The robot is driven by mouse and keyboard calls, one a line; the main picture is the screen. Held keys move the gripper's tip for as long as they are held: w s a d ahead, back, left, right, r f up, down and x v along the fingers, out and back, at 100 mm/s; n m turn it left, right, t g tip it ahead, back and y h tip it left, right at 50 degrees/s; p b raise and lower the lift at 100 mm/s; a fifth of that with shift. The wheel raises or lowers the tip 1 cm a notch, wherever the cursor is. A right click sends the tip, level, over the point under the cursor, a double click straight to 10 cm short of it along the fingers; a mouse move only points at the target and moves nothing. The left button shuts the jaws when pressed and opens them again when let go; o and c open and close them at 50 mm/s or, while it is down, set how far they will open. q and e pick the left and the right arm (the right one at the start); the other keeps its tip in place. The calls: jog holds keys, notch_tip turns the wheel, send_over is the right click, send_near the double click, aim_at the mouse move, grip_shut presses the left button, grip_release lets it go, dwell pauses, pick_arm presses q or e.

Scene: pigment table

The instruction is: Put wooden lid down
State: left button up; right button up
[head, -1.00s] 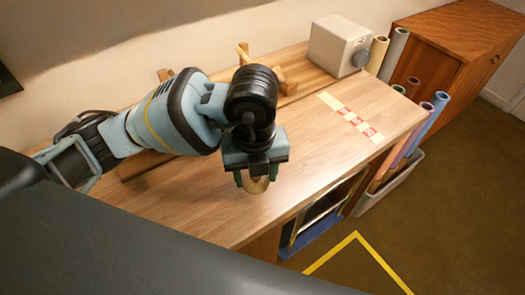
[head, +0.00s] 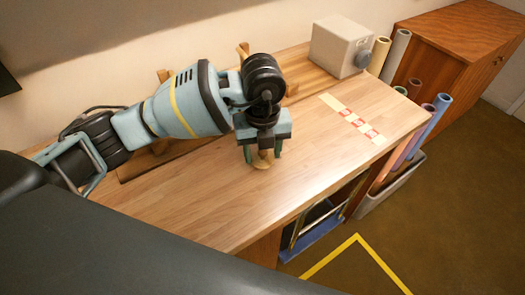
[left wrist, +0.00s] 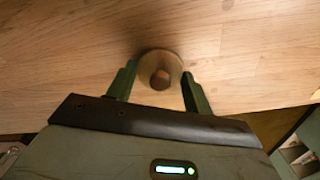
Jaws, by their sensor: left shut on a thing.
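My left gripper (head: 263,153) is over the middle of the wooden table, fingers pointing down. It is shut on the wooden lid (head: 263,162), a small round pale disc seen between the green fingertips. In the left wrist view the lid (left wrist: 170,58) shows from above with a darker round knob (left wrist: 160,79), and the gripper's fingers (left wrist: 160,76) stand on either side. The lid is at or just above the table surface; I cannot tell whether it touches. My right gripper is not in view.
The wooden table (head: 215,210) is bare around the lid. A strip with red and cream patches (head: 352,119) lies to the right. A grey-white box (head: 340,45) stands at the back right. Wooden pieces (head: 290,88) lie along the back, partly behind my arm. Rolls (head: 437,112) stand beyond the right edge.

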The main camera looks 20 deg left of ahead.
aim_at(263, 152)
pick_arm(q)
jog(key=shift+f, duration=0.4)
jog(key=shift+f, duration=0.1)
jog(key=o, duration=0.9)
jog(key=shift+o, duration=0.2)
notch_tip(263, 152, up, 12)
jog(key=shift+p, duration=0.4)
